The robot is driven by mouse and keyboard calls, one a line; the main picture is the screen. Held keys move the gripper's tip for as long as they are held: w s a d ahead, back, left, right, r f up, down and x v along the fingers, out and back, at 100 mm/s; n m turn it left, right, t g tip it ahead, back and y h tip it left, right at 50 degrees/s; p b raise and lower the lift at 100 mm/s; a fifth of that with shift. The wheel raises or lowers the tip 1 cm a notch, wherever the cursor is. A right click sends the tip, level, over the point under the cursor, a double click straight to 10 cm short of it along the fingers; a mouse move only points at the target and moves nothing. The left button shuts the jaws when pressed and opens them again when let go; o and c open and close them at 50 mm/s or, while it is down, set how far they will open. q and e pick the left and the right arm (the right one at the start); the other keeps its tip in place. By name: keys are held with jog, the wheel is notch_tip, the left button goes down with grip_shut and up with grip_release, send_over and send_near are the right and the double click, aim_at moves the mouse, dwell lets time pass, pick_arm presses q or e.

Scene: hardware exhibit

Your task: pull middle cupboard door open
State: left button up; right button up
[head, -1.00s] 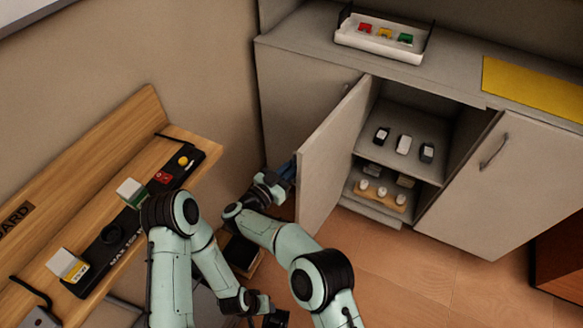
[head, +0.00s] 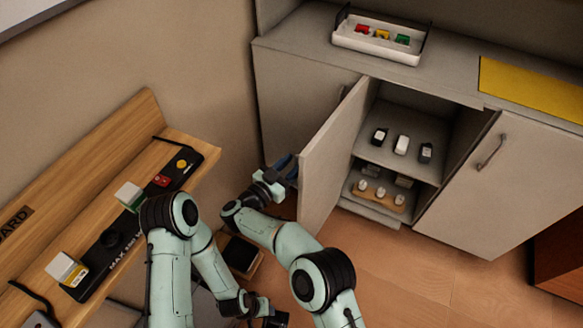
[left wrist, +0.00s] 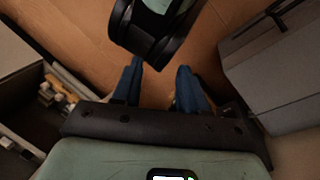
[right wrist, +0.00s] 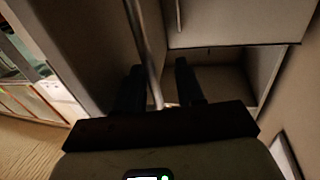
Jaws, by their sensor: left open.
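The middle cupboard door (head: 335,150) stands swung out from the cabinet at its left side, showing the shelves (head: 392,155) inside. My right gripper (head: 284,168) is at the outer, left side of the door, near its free edge. In the right wrist view its fingers (right wrist: 160,75) are apart, with a long pale bar or edge (right wrist: 143,40) between them; I cannot tell whether this is the handle or the door edge. My left gripper (head: 276,318) is low at the bottom of the head view; its blue fingers (left wrist: 160,85) are apart and empty.
The right cupboard door (head: 490,185) is closed, with a metal handle (head: 492,152). A white tray (head: 375,45) and a yellow mat (head: 535,88) lie on the cabinet top. A wooden bench (head: 130,120) stands at the left. Wood floor (head: 390,270) is clear before the cabinet.

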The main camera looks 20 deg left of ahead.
pick_arm(q)
jog(key=s+d+r+g+p, duration=0.1)
jog(key=s+d+r+p, duration=0.1)
jog(key=s+r+p, duration=0.1)
jog(key=shift+s+r+g+h, duration=0.4)
jog(key=shift+s+r, duration=0.25)
jog(key=shift+s, duration=0.35)
pick_arm(e)
notch_tip(320, 180, up, 19)
jog(key=shift+d+f, duration=0.15)
pick_arm(q)
jog(key=shift+d, duration=0.1)
pick_arm(e)
jog(key=shift+w+f, duration=0.1)
